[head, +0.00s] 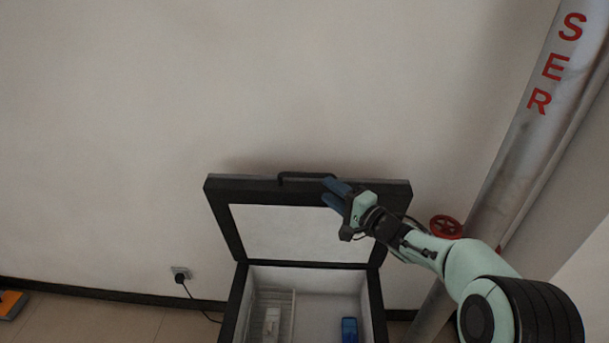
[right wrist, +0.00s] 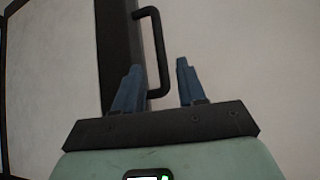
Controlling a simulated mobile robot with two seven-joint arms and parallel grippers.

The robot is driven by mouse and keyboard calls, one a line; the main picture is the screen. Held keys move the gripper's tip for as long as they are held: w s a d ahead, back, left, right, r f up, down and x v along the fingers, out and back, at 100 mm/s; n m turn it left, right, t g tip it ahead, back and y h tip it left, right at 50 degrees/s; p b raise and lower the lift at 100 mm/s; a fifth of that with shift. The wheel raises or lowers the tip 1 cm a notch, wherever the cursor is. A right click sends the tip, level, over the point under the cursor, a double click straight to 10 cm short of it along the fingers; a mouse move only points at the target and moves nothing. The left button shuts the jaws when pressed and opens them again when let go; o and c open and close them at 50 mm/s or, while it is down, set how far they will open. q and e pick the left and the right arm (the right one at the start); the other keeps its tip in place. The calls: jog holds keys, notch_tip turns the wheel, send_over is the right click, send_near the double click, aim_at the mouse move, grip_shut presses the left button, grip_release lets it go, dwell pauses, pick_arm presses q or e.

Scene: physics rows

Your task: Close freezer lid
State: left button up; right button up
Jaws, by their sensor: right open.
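The freezer lid (head: 395,192) is raised, a black frame with a white inner panel, standing tilted up near the wall. A black handle (head: 305,176) is on its top edge. The freezer body (head: 237,305) is below it, open at the top. My right gripper (head: 334,193) is at the lid's top edge, just right of the handle. In the right wrist view the handle (right wrist: 163,60) reaches between the two blue fingers, which are apart; I cannot tell whether either finger touches it. My left gripper is not in view.
Inside the freezer are a white wire divider (head: 291,312), a pale item (head: 272,320) and a blue item (head: 349,328). A grey pipe (head: 515,130) with a red valve wheel (head: 446,226) stands at the right. A plug (head: 180,272) with a cable is on the wall at the left.

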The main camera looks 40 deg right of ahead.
aim_at(309, 177)
jog(key=w, duration=0.6)
jog(key=w+a, duration=0.1)
jog(key=w, duration=0.2)
jog(key=shift+w, duration=0.25)
grip_shut()
